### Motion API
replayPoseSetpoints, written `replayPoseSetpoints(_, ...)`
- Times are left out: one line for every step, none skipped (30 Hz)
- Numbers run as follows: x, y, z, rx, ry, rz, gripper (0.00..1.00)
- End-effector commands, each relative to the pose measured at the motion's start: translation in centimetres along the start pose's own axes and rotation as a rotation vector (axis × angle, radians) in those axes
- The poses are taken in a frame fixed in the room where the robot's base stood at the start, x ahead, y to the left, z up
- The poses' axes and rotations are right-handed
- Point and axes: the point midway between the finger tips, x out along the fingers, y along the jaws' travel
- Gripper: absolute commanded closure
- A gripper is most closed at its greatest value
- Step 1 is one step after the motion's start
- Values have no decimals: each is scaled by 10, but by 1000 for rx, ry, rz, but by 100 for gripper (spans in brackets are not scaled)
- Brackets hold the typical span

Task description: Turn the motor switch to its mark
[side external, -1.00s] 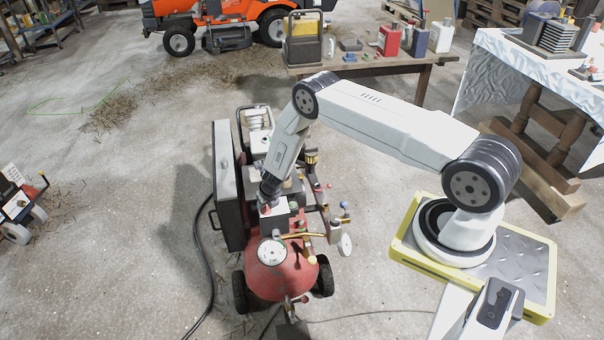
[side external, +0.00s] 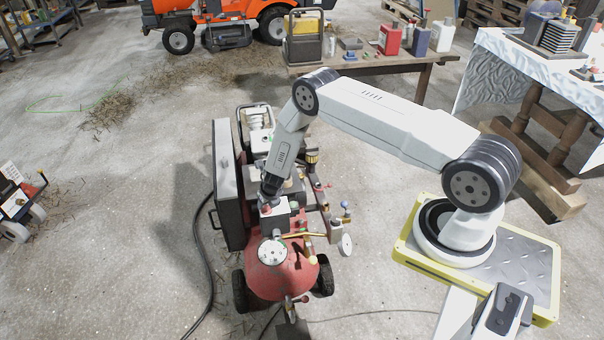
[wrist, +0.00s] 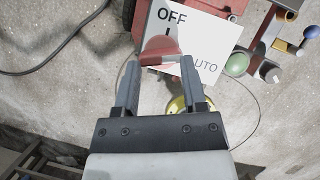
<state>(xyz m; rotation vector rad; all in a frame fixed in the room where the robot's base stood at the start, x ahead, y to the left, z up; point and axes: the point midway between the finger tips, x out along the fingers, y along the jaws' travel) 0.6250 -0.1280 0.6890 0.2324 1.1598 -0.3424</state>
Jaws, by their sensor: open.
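The motor switch is a red rotary knob (wrist: 160,50) on a white plate (wrist: 205,38) marked OFF and AUTO. In the wrist view a dark mark on the knob points up toward OFF. My gripper (wrist: 159,60) is open, its two fingers on either side of the knob's lower part; I cannot tell whether they touch it. In the side view my gripper (side external: 268,203) is low over the switch box (side external: 274,217) on the red compressor (side external: 284,272). The knob is mostly hidden there by my gripper.
A green knob (wrist: 236,64) and a blue one (wrist: 311,32) stand to the right of the plate. A dark panel (side external: 229,185) stands close on the left of the compressor. Brass pipework and a gauge (side external: 272,251) lie nearby. A black hose (side external: 205,245) runs along the floor.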

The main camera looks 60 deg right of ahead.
Motion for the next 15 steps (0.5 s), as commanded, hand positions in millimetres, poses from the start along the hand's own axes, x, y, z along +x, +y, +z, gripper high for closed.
replayPoseSetpoints(0, -7, 0, 8, -5, -13, 8)
replayPoseSetpoints(-2, -6, 0, 7, -4, -12, 0)
replayPoseSetpoints(-4, -6, -1, 6, -3, -11, 0)
replayPoseSetpoints(-6, -5, -1, 6, -3, -10, 0)
replayPoseSetpoints(-7, -5, -1, 5, -3, -9, 0)
replayPoseSetpoints(-10, -5, -1, 4, -3, -8, 0)
replayPoseSetpoints(-11, -4, -1, 4, -3, -7, 0)
replayPoseSetpoints(-13, -4, -1, 4, -3, -6, 0)
replayPoseSetpoints(-15, -4, -1, 3, -3, -6, 0)
replayPoseSetpoints(-17, -4, -1, 4, -2, -6, 0)
replayPoseSetpoints(-19, -4, -1, 3, -2, -6, 0)
replayPoseSetpoints(-21, -3, -1, 3, -2, -6, 0)
replayPoseSetpoints(-23, -3, 0, 3, -3, -5, 0)
replayPoseSetpoints(-25, -3, -1, 2, -2, -5, 0)
replayPoseSetpoints(-27, -3, -1, 2, -1, -5, 0)
